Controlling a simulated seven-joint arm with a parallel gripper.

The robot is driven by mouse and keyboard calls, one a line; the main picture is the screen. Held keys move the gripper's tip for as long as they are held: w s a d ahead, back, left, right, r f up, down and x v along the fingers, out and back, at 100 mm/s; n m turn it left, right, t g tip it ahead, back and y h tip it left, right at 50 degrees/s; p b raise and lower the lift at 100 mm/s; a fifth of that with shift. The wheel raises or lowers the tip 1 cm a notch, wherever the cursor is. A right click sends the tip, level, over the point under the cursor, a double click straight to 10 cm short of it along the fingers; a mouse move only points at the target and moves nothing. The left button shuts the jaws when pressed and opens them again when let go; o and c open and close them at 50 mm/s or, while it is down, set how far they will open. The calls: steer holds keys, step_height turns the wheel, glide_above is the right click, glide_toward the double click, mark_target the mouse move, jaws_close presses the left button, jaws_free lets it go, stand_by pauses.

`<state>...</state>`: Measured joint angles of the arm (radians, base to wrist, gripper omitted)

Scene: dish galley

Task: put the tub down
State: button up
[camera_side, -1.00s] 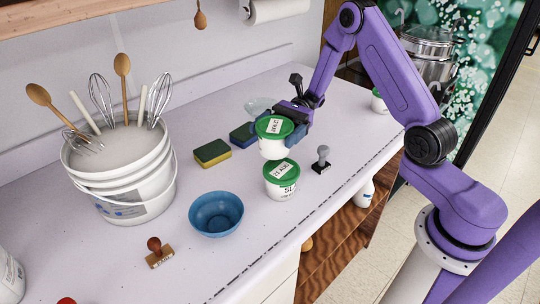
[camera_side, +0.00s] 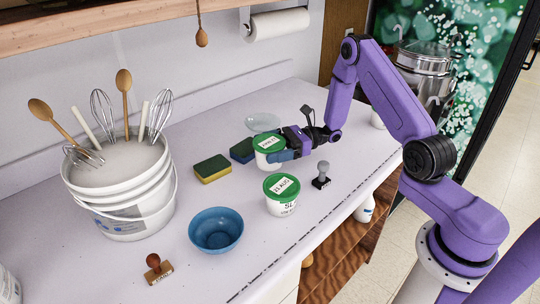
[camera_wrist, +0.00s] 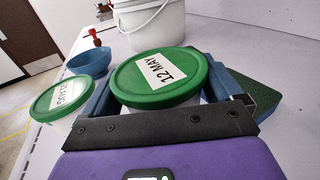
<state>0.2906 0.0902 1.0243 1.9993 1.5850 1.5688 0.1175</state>
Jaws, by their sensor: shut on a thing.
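My gripper (camera_side: 268,154) is shut on a white tub (camera_side: 268,160) with a green lid. In the wrist view this tub (camera_wrist: 160,78) has a label reading 12 MAY, and the fingers stand on either side of it. It looks upright and low over the counter. I cannot tell whether its base touches the surface. A second green-lidded tub (camera_side: 281,205) stands on the counter in front of the held one; it shows at left in the wrist view (camera_wrist: 60,98).
A blue sponge (camera_side: 243,150) lies just left of the held tub, with a green and yellow sponge (camera_side: 212,168) beyond it. A clear dish (camera_side: 263,122) sits behind. A stamp (camera_side: 322,175), blue bowl (camera_side: 216,230) and white bucket (camera_side: 125,205) stand nearby.

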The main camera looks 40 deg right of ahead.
steer(key=shift+f, duration=1.25)
steer(key=shift+f, duration=0.1)
steer(key=o, duration=0.9)
steer(key=shift+o, duration=0.2)
steer(key=v, duration=1.2)
steer(key=v, duration=1.7)
steer(key=shift+d, duration=0.25)
